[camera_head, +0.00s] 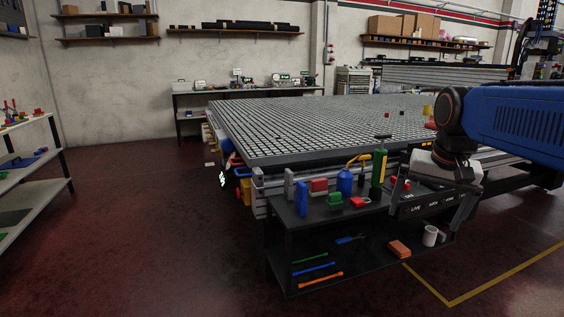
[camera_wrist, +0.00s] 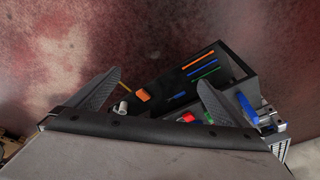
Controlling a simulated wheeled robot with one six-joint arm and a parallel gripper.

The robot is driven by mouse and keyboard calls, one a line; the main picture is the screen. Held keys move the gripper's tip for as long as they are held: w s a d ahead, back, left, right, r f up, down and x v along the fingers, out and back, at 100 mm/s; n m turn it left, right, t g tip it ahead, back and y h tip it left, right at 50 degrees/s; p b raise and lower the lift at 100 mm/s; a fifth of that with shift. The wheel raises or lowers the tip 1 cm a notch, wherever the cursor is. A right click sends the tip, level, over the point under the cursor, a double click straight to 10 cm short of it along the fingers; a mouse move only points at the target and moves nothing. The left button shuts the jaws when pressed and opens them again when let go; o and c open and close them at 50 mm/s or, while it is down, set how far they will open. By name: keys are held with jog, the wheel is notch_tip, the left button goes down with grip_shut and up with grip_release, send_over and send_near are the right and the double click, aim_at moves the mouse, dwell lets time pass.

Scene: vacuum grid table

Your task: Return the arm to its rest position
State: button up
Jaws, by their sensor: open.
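My arm (camera_head: 510,125), blue with a dark joint, reaches in from the right in the camera_head view. My gripper (camera_head: 428,205) hangs at its end, over the right part of a black side shelf unit (camera_head: 275,240). In the camera_wrist view my gripper (camera_wrist: 158,80) shows two grey fingers spread wide apart, with nothing held between them. The shelf unit (camera_wrist: 240,65) lies beyond and below the fingers there. Part of the unit's top is hidden behind my gripper in the camera_head view.
The large grid table (camera_head: 300,120) stands behind the shelf unit. On the unit are a blue bottle (camera_head: 344,182), a green bottle (camera_head: 379,168), a red-orange block (camera_head: 399,249) and a white cup (camera_head: 430,236). Open red floor (camera_head: 130,220) lies to the left.

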jog(key=s+a+f+n, duration=0.2)
jog(key=s+f, duration=0.5)
jog(key=s, duration=0.1)
jog(key=s+a+f+n+t, duration=0.1)
jog(key=s+f+n, duration=0.1)
jog(key=s+f, duration=0.6)
jog(key=shift+s+a+f+n+t, duration=0.15)
jog(key=shift+s+a+n+t, duration=0.2)
jog(key=shift+s, duration=0.45)
